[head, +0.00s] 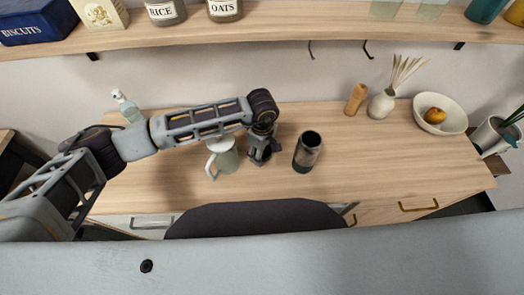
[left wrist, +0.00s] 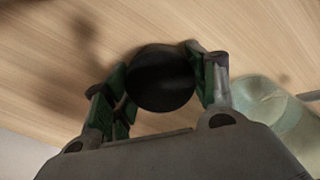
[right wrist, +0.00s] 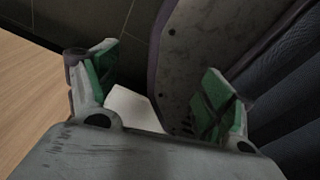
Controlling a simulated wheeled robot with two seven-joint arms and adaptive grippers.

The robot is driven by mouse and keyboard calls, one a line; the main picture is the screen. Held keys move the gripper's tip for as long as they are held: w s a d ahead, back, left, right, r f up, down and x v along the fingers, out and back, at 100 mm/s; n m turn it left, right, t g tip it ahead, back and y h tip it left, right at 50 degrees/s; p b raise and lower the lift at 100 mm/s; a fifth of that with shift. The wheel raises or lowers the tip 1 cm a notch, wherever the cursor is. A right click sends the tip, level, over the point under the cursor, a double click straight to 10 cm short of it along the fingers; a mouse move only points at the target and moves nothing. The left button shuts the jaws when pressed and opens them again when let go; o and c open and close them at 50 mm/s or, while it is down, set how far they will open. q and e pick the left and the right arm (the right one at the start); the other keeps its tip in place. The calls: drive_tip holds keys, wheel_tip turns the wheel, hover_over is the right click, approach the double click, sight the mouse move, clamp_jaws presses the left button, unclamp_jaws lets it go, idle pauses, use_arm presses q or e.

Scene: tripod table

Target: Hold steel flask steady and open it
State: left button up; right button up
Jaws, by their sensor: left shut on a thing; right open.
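The steel flask (head: 305,157) stands upright on the table, right of my left gripper, and its top looks like a dark open mouth. My left gripper (head: 261,155) points down at the table, apart from the flask. It is shut on a round black piece, which looks like the flask's lid (left wrist: 160,80), between its fingers in the left wrist view. I cannot tell whether this piece touches the table. My right gripper (right wrist: 160,85) is open and empty, and is out of the head view.
A pale jug (head: 226,158) stands close left of my left gripper. A pump bottle (head: 127,107) is at the back left. A wooden mill (head: 355,99), a vase (head: 381,106) and a white bowl (head: 440,125) stand at the back right. The table right of the flask is clear.

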use_arm(q)
drive_tip(key=shift+f, duration=0.15)
drive_tip(key=o, duration=1.1)
use_arm(e)
drive_tip(key=shift+d+f, duration=0.1)
drive_tip(key=shift+d, duration=0.75)
drive_tip(key=shift+a, duration=0.1)
use_arm(q)
drive_tip(key=shift+r, duration=0.3)
wheel_tip(320, 180, up, 10)
drive_tip(key=shift+f+b, duration=0.1)
drive_tip(key=shift+b, duration=0.75)
drive_tip(key=shift+r, duration=1)
use_arm(e)
drive_tip(key=shift+w+d+f, duration=0.2)
drive_tip(key=shift+w+f, duration=0.05)
drive_tip(key=shift+f, duration=0.2)
drive_tip(key=shift+w+d+f, duration=0.2)
drive_tip(key=shift+w+f, duration=0.05)
drive_tip(key=shift+f, duration=0.15)
